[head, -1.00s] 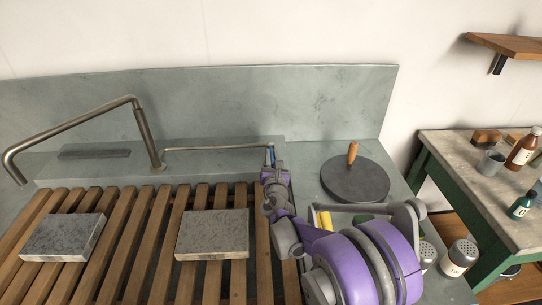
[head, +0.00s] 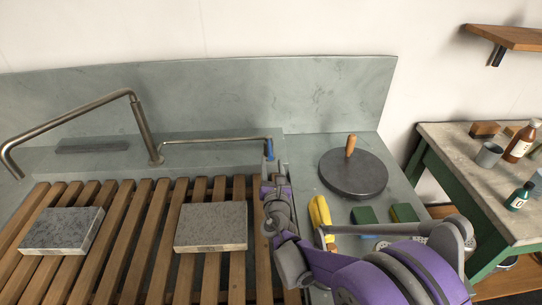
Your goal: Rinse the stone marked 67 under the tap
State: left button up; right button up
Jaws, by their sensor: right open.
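Two grey stone slabs lie flat on the wooden slats, one at the left (head: 60,231) and one near the middle (head: 211,225). I cannot read a number on either, so I cannot tell which is 67. The bent metal tap (head: 70,120) rises behind the slats, its spout reaching left. No water shows from it. A thin metal lever (head: 215,140) with a blue end (head: 269,149) runs right from the tap's foot. My right gripper (head: 275,184) is open and empty, just in front of the blue end, right of the middle stone. My left gripper is not in view.
The slatted rack (head: 146,228) has bare slats between the stones. A dark disc with a wooden handle (head: 353,176) stands on the right counter, near a yellow object (head: 320,214) and green blocks (head: 364,215). A side table (head: 460,150) holds bottles.

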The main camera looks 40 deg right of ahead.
jog(key=v, duration=0.2)
jog(key=shift+s+a, duration=0.15)
jog(key=shift+s, duration=0.1)
jog(key=shift+r, duration=0.1)
jog(key=s+a+m+g+y+p, duration=0.1)
jog(key=s+a+m+g+p, duration=0.15)
jog(key=s+m, duration=0.5)
jog(key=s+a+m+g+p, duration=0.15)
jog(key=s+m+g, duration=0.25)
jog(key=m, duration=0.6)
jog(key=s+a+f+m+g+y+p, duration=0.2)
jog(key=s+a+m+y, duration=0.6)
jog(key=a, duration=0.6)
jog(key=s+m+g+p, duration=0.1)
jog(key=s+m+p, duration=0.1)
jog(key=s, duration=0.1)
jog(key=shift+a+f, duration=0.3)
